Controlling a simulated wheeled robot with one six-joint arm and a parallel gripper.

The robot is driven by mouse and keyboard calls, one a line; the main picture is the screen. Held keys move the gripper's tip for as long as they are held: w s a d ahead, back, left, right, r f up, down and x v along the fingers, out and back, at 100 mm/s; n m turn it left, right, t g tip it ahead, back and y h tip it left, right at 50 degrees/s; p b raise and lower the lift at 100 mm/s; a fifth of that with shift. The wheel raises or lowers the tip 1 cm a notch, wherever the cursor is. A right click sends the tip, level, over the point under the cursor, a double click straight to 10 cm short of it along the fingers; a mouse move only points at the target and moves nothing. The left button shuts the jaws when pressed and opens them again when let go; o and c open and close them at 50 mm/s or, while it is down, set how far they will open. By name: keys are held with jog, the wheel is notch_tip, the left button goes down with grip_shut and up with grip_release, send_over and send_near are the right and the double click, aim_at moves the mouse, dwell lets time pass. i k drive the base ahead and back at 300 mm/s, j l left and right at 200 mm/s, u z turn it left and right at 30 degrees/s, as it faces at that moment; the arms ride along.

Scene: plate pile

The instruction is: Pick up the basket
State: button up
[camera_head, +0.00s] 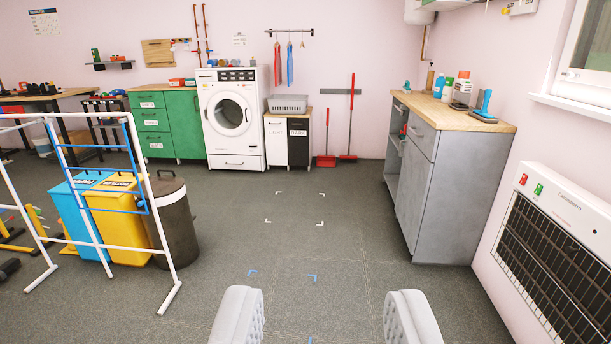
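A grey basket (287,104) sits at the back of the room on top of a small cabinet (276,140) with white and black fronts. It stands just right of the white washing machine (232,118). My gripper (326,318) is at the bottom of the view, its two pale fingers wide apart with only floor between them. The gripper is far in front of the basket and not touching it.
A grey counter (432,190) with bottles on top stands at right, near a wall heater (556,253). A white pipe frame (148,215) and bins (115,220) stand at left. The floor between them is clear, with corner marks.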

aim_at(277, 104)
jog(key=i, duration=4.85)
jog(key=i+l+u, duration=0.2)
jog(key=i, duration=0.4)
jog(key=i+u, duration=0.2)
jog(key=i, duration=0.4)
jog(key=i+l+u, duration=0.15)
jog(key=i+l, duration=1.8)
jog(key=i, duration=0.05)
